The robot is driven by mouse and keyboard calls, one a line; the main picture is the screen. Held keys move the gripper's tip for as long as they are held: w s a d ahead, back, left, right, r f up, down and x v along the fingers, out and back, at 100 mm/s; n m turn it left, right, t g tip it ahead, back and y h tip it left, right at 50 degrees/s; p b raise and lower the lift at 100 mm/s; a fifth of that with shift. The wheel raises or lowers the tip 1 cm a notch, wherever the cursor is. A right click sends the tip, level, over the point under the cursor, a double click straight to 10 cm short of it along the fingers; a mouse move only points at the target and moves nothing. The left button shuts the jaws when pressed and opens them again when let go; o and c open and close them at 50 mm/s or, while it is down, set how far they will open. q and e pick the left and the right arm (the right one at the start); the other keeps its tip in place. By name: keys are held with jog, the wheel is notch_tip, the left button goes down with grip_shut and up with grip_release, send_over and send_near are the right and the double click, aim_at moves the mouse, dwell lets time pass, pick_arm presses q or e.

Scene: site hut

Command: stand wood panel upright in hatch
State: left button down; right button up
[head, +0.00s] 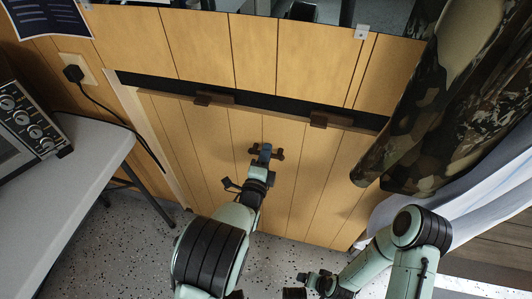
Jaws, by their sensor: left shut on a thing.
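The wood panel (210,135), made of upright planks, stands in the hatch (270,104) in the wall. A dark gap shows along its top edge, so the top does not meet the wall planks above. My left gripper (264,153) is shut on the dark brown handle (279,154) near the middle of the panel. Two brown blocks (214,98) (331,119) sit at the panel's top edge. My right gripper (318,281) is low at the bottom of the view, apart from the panel; its jaws are too unclear to read. The panel's lower edge is partly hidden by my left arm.
A grey table (70,180) with a dialled device (22,120) stands at left. A black cord (115,122) hangs from a wall plug. A camouflage curtain (430,130) and white cloth (460,205) hang at right, close to the panel. Speckled floor (130,250) is clear below.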

pick_arm(q)
jog(key=shift+w+r, duration=0.35)
jog(key=shift+r, duration=0.15)
dwell(0.9)
jog(key=c, duration=1)
grip_release()
jog(key=shift+c, duration=0.2)
jog(key=shift+f, duration=0.1)
